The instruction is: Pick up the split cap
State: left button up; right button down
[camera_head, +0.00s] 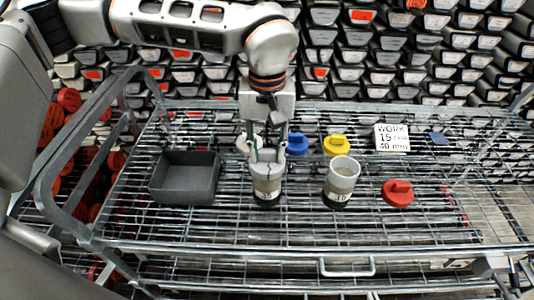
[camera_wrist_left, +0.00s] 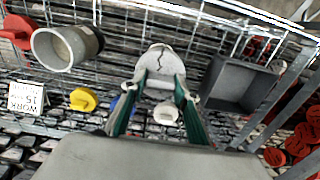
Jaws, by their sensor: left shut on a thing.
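The split cap (camera_wrist_left: 160,60) is pale grey with a dark jagged crack across its top. It shows between the fingertips of my left gripper (camera_wrist_left: 165,86) in the left wrist view. In the head view it sits at the top of an upright core liner (camera_head: 267,190) with a dark base, standing on the wire rack. My left gripper (camera_head: 268,157) points down and is shut on the cap from both sides. The fingers hide part of the cap in the head view. My right gripper is not in view.
A second, open liner (camera_head: 341,184) stands to the right. A red cap (camera_head: 397,194), yellow cap (camera_head: 336,145), blue cap (camera_head: 297,144) and white cap (camera_wrist_left: 167,113) lie around. An empty dark tray (camera_head: 184,178) is on the left; a sign (camera_head: 392,138) stands behind. The rack's front is clear.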

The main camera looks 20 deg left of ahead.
aim_at(267, 150)
pick_arm(q)
notch_tip(267, 150, up, 19)
jog(key=p, duration=0.1)
dwell(0.4)
